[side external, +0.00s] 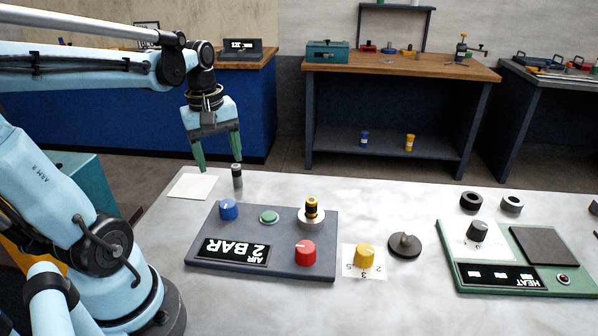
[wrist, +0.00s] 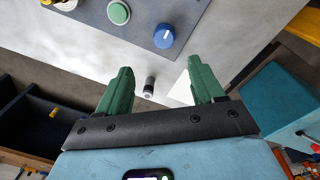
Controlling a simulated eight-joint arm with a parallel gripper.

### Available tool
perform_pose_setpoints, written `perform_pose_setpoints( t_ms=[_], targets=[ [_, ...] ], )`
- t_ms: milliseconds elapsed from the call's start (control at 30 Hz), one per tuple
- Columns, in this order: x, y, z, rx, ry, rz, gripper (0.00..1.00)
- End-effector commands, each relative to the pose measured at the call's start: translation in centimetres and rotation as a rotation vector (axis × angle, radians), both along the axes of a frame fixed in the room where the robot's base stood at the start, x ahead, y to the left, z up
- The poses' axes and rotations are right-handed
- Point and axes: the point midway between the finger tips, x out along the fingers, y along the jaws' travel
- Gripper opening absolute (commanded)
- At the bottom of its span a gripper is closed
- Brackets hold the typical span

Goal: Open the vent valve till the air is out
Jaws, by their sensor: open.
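A dark panel (side external: 220,225) lies on the pale table with a display (side external: 234,251) reading "AIR 2 BAR". It carries a blue knob (side external: 228,209), a red knob (side external: 305,253), a green button (side external: 268,217) and a black-and-brass fitting (side external: 311,208) on a pale round base. None is legibly marked as the vent valve. My gripper (side external: 219,164) is open and empty, pointing down above the table's far left edge, apart from the panel. In the wrist view, the blue knob (wrist: 164,36) and green button (wrist: 119,13) lie beyond the green fingertips (wrist: 160,67).
A small black-and-grey cylinder (side external: 237,177) stands by a white sheet (side external: 192,187) near my gripper. Right of the panel are a yellow knob (side external: 364,255) on a numbered card, a dark disc (side external: 404,245) with a raised knob, and a green heater panel (side external: 462,271).

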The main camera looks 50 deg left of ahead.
Motion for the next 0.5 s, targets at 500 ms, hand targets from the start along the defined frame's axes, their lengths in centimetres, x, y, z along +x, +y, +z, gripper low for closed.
perform_pose_setpoints(
  t_ms=[500],
  targets=[
    [-0.1, 0.6, -4.0, -0.018, 0.022, 0.069, 0.67]
  ],
)
